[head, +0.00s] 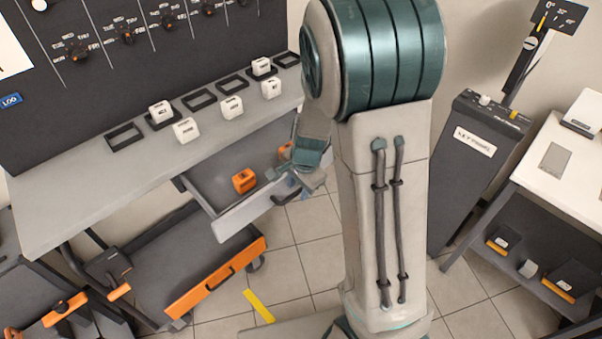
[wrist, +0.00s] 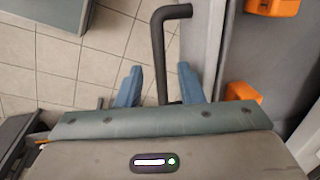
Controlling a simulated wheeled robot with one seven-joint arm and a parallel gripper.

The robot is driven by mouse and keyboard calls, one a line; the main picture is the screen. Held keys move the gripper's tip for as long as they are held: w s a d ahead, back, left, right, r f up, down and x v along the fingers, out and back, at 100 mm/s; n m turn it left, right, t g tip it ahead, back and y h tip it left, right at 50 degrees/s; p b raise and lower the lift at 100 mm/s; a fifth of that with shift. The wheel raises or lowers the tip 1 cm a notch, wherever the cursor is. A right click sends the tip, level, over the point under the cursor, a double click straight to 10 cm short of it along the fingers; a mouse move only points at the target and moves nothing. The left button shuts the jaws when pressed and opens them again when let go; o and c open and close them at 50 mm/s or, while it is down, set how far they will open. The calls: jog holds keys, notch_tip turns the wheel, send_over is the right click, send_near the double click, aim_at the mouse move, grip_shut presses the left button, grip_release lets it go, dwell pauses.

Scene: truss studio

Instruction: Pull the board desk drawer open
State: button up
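The board desk (head: 75,195) has a grey top under a dark board. Its drawer (head: 242,212) stands pulled out below the desk top, with its inside showing and an orange block (head: 244,180) in it. My gripper (head: 290,184) is at the drawer front, partly hidden by its own links in the head view. In the wrist view, the dark bar handle (wrist: 158,50) of the drawer lies between my two blue fingers (wrist: 160,86). The fingers are apart, with gaps visible on both sides of the bar. The drawer front (wrist: 198,45) is right of the handle.
White labelled blocks (head: 187,130) and dark square frames (head: 124,137) sit on the desk top. A low cart with an orange edge (head: 215,277) is under the desk. A dark key stand (head: 475,160) and white table (head: 565,165) stand right.

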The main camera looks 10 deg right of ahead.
notch_tip(320, 180, up, 13)
jog(key=s+d, duration=0.1)
jog(key=s, duration=0.1)
jog(key=shift+p, duration=0.3)
jog(key=shift+d+r, duration=0.1)
jog(key=s+r+n, duration=0.2)
jog(key=s+n, duration=0.4)
jog(key=s, duration=0.1)
jog(key=s+d+r+n+t+h, duration=0.1)
jog(key=s+r+n, duration=0.2)
jog(key=s+n, duration=0.3)
jog(key=shift+s+t, duration=0.3)
jog(key=shift+s, duration=0.9)
